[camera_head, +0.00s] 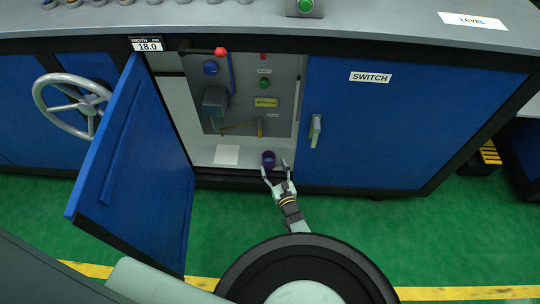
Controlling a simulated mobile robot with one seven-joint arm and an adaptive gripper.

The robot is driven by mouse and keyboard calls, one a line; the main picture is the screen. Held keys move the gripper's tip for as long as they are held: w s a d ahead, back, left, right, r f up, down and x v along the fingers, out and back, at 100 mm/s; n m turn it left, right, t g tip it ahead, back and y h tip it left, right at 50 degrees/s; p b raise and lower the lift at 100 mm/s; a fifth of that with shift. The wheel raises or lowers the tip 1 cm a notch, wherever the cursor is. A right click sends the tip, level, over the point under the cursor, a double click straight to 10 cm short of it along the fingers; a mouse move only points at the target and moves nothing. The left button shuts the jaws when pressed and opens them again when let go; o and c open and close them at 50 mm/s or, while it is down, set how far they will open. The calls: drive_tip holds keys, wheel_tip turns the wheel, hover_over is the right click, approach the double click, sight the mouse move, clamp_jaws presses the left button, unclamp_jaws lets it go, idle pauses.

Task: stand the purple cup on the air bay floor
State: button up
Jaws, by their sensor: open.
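The purple cup (268,160) stands upright at the front edge of the white floor of the open bay (202,151), near its right side. My gripper (276,169) is open just in front of the bay, its fingers pointing at the cup. The fingertips are close to the cup's near side; I cannot tell whether they touch it. A white square (227,154) lies on the bay floor to the left of the cup.
The blue door (135,165) hangs open on the left of the bay. A closed blue door labelled SWITCH (400,150) is on the right. A grey panel with valves and a red-tipped lever (220,51) is inside the bay. Green floor (400,240) in front is clear.

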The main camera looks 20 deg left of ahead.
drive_tip(key=p+v, duration=0.2)
drive_tip(key=v, duration=0.3)
drive_tip(key=shift+s+d, duration=0.2)
drive_tip(key=shift+s, duration=0.15)
